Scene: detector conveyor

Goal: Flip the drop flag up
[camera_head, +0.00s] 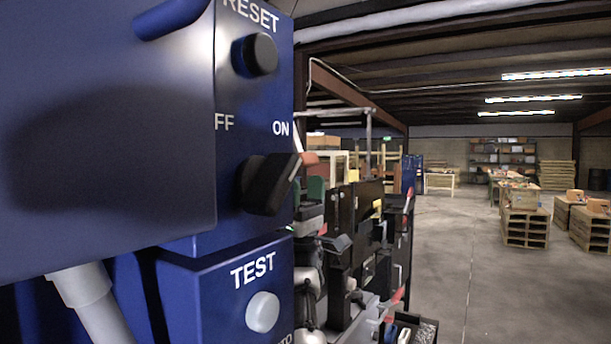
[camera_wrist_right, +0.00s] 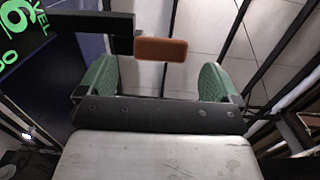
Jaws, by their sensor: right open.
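The drop flag shows in the right wrist view as a black bar (camera_wrist_right: 85,21) coming in from the left with an orange-brown tip (camera_wrist_right: 160,48). It sticks out sideways. The tip also shows in the head view (camera_head: 309,158), just past the black knob. My right gripper (camera_wrist_right: 158,82) is open, with a green-padded finger on each side. In the wrist view the tip lies between the fingers' directions, a little beyond them, and no contact shows. In the head view my right gripper (camera_head: 308,190) is just below the tip, partly hidden by the blue box. My left gripper is out of view.
The blue control box (camera_head: 180,250) fills the left of the head view, with a RESET button (camera_head: 254,55), a black OFF/ON knob (camera_head: 268,183) and a TEST button (camera_head: 262,311). A screen with green characters (camera_wrist_right: 20,35) is at the wrist view's left. Open floor (camera_head: 455,270) lies right.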

